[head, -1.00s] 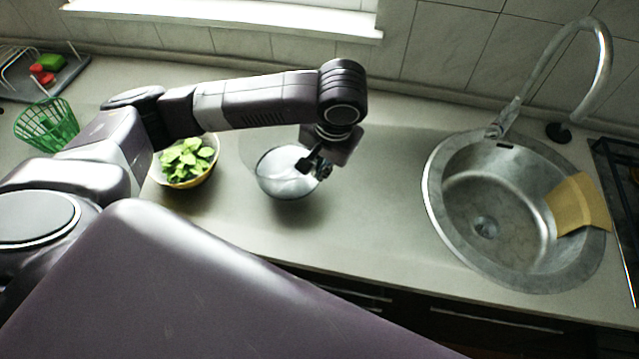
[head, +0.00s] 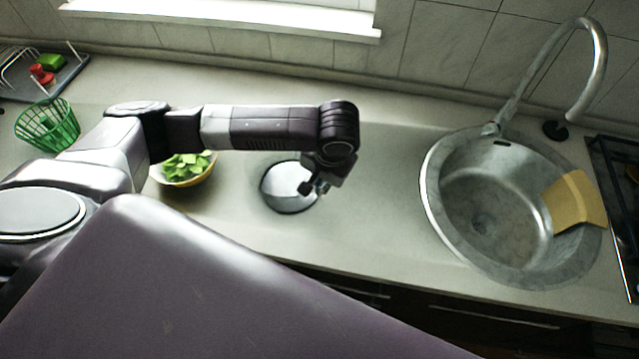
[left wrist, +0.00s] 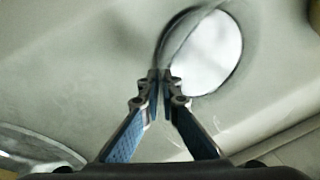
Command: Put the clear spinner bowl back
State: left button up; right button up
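The clear spinner bowl (head: 284,198) is at the middle of the counter in the head view, a round see-through bowl with a pale bottom. In the left wrist view the bowl (left wrist: 212,55) shows at top centre, its rim running down to my fingertips. My left gripper (head: 318,188) is at the bowl's right side. In the left wrist view the gripper (left wrist: 160,78) has its fingertips together on the rim. I cannot tell whether the bowl touches the counter. My right gripper is not in view.
A yellow bowl of green leaves (head: 190,172) stands left of the clear bowl, partly behind my arm. A green basket (head: 48,126) is farther left. A round metal sink (head: 490,225) with a yellow cloth (head: 574,200) is at the right. Counter between bowl and sink is clear.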

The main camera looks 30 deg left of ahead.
pick_arm(q)
jog(key=o, duration=0.4)
jog(key=b+v, duration=0.1)
jog(key=v, duration=1.1)
jog(key=shift+r, duration=0.15)
jog(key=shift+s, duration=0.15)
